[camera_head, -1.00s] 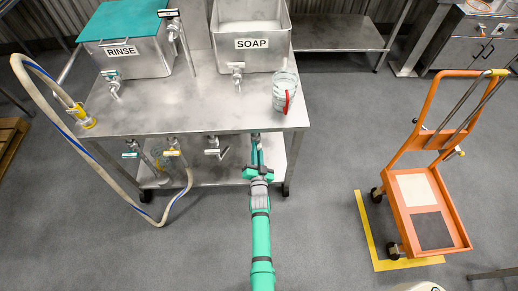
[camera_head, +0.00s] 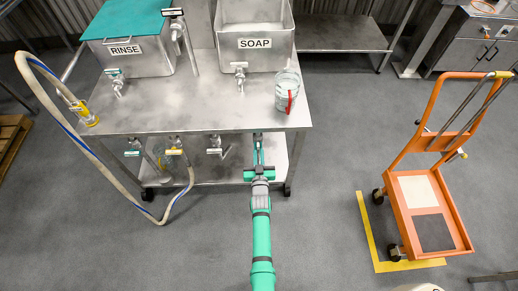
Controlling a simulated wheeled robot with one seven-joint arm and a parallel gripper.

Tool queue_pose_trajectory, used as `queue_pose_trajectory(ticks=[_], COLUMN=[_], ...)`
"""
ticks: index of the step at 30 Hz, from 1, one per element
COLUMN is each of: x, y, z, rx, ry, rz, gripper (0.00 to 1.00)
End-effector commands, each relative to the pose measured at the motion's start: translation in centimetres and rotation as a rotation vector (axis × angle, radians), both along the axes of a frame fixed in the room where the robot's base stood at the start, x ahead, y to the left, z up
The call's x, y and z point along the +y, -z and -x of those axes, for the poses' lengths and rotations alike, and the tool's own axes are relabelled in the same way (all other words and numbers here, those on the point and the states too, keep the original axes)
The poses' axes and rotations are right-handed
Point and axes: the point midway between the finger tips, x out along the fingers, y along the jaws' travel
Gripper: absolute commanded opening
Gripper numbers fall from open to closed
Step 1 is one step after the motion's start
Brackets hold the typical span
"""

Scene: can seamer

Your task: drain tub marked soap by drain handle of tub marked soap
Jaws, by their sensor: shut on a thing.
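The tub marked SOAP (camera_head: 275,58) is an open steel tub at the back of the steel table. On its front is a tap (camera_head: 239,76) with a pale handle on top. Below the table's front edge hangs another valve (camera_head: 217,147) with a whitish handle. My gripper (camera_head: 257,138) is at the table's front edge, right of that valve and well below the tub. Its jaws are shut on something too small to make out. My gripper is apart from the tap on the tub.
A RINSE tub (camera_head: 157,58) with a green lid stands left. A clear jug with a red handle (camera_head: 288,92) stands near the table's right edge. Green-handled (camera_head: 132,153) and yellow-handled (camera_head: 174,152) valves and a hose (camera_head: 115,178) are left. An orange cart (camera_head: 461,218) stands right; floor between is clear.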

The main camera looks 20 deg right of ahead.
Motion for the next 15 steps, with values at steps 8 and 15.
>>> queue_pose_trajectory(ticks=[8,15], x=[-0.02,0.02], y=[0.44,0.35], z=[0.32,0.24], rx=[0.008,0.007], ry=[0.001,0.0], rz=[0.003,0.002], gripper=[0.0,0.29])
